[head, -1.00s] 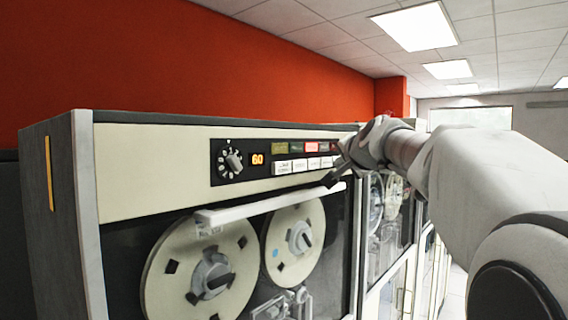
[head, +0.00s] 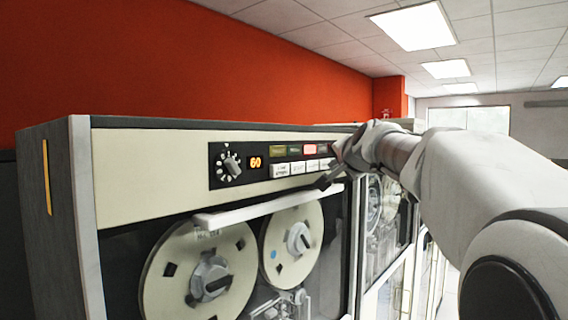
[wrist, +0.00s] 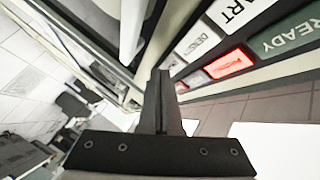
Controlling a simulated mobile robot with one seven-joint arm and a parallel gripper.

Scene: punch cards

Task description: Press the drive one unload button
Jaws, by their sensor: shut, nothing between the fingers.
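The tape drive (head: 150,165) nearest me has a control panel with a row of white push buttons (head: 297,168) under a row of indicator lamps (head: 278,151). One lamp (head: 310,149) glows red. In the wrist view the shut fingers (wrist: 161,78) point at the panel edge. A START button (wrist: 230,14), a DENSITY button (wrist: 198,43), a green READY lamp (wrist: 287,38) and the lit red lamp (wrist: 230,63) show there. I cannot read an unload label.
A white handle bar (head: 265,207) juts out below the panel, over the glass door with two tape reels (head: 292,237). A rotary knob (head: 229,165) and an orange "60" display (head: 255,162) sit left of the buttons. More drives (head: 388,240) stand to the right.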

